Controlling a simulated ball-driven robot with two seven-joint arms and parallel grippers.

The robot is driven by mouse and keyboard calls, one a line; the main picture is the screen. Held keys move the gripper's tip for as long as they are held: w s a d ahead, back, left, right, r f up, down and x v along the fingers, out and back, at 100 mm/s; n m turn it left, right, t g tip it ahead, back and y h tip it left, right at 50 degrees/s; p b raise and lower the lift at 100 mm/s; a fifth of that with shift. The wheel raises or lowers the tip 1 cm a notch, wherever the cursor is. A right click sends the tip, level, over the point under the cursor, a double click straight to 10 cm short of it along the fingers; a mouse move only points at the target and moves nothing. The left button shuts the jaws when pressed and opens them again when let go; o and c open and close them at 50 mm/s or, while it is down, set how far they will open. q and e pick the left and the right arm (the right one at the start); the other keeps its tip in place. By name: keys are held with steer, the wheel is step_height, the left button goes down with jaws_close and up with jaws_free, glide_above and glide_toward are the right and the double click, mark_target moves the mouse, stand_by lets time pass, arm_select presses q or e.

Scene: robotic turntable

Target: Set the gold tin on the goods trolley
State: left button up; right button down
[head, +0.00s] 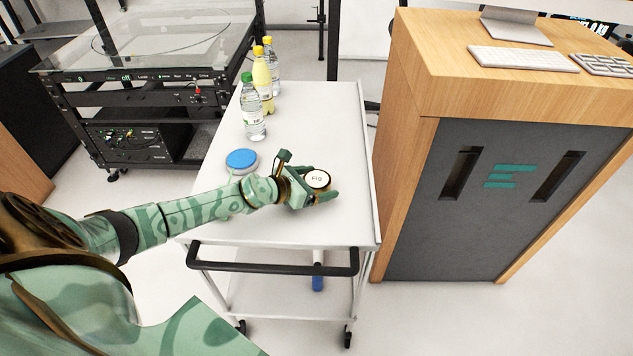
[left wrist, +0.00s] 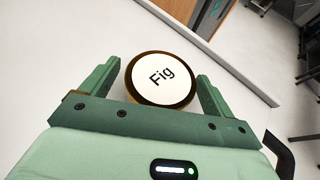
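The gold tin (head: 319,180) has a white lid labelled "Fig" and is upright over the near right part of the white goods trolley's top (head: 330,125). My left gripper (head: 317,191) has its fingers on either side of the tin. In the left wrist view, the tin (left wrist: 163,80) sits between the two fingers (left wrist: 160,85), very close to both; I cannot tell if both press on it. Its underside is hidden, so contact with the trolley top cannot be seen. My right gripper is not in view.
A blue-lidded tin (head: 241,160) stands left of my gripper on the trolley. Several bottles (head: 259,90) stand along its far left edge. A black handle (head: 272,263) runs along the near end. A wooden counter (head: 450,120) is close on the right; a turntable (head: 150,45) is behind left.

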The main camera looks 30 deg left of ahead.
arm_select(q)
steer(key=shift+r, duration=0.1)
steer(key=shift+s+r, duration=0.15)
steer(key=shift+r, duration=0.05)
steer(key=p+v, duration=0.1)
steer(key=v, duration=0.9)
steer(key=shift+s+a+f, duration=0.1)
steer(key=shift+s+f, duration=0.05)
steer(key=shift+v, duration=0.75)
